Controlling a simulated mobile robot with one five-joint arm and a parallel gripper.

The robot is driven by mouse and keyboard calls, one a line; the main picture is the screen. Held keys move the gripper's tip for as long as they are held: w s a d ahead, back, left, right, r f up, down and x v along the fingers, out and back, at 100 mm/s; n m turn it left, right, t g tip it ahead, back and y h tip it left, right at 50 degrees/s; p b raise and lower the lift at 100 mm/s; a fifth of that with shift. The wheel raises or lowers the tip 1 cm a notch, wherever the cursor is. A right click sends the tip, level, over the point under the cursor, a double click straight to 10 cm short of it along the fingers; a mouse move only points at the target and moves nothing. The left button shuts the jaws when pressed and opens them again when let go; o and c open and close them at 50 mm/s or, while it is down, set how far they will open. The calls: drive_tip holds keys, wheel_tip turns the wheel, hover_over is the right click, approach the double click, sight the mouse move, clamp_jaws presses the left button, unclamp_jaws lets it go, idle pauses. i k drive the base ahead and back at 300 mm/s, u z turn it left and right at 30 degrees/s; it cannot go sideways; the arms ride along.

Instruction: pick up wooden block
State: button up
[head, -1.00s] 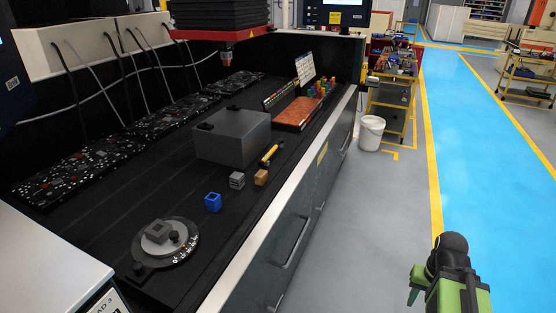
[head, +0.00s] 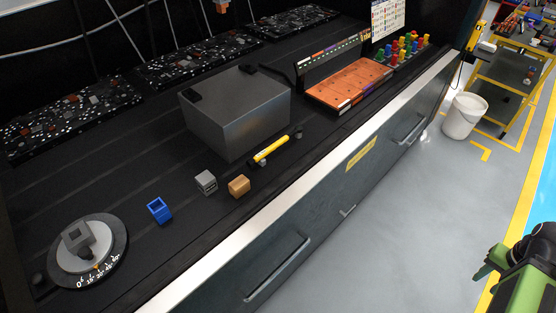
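The wooden block (head: 239,186) is a small tan cube on the black bench top, close to its front edge. It sits just right of a grey block (head: 206,182), with a small gap between them. A blue open-topped block (head: 159,210) is farther left. My gripper (head: 489,271), green and black, shows partly at the lower right, over the floor and well away from the block. Its fingers are not clear enough to tell whether they are open or shut.
A large grey box (head: 236,112) stands behind the blocks. A yellow-handled tool (head: 271,150) lies right of them. A round dial (head: 84,252) is at the left, and an orange tray (head: 351,86) at the back right. A white bucket (head: 463,117) stands on the floor.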

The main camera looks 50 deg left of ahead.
sight(240, 186)
drive_tip(key=u, duration=0.05)
drive_tip(key=i, duration=2)
drive_tip(key=u, duration=5.9)
drive_tip(key=i, duration=0.15)
drive_tip(key=z, duration=2.4)
drive_tip(key=k, duration=0.2)
drive_tip(key=u, duration=1.5)
drive_tip(key=i, duration=1)
drive_tip(key=u, duration=0.3)
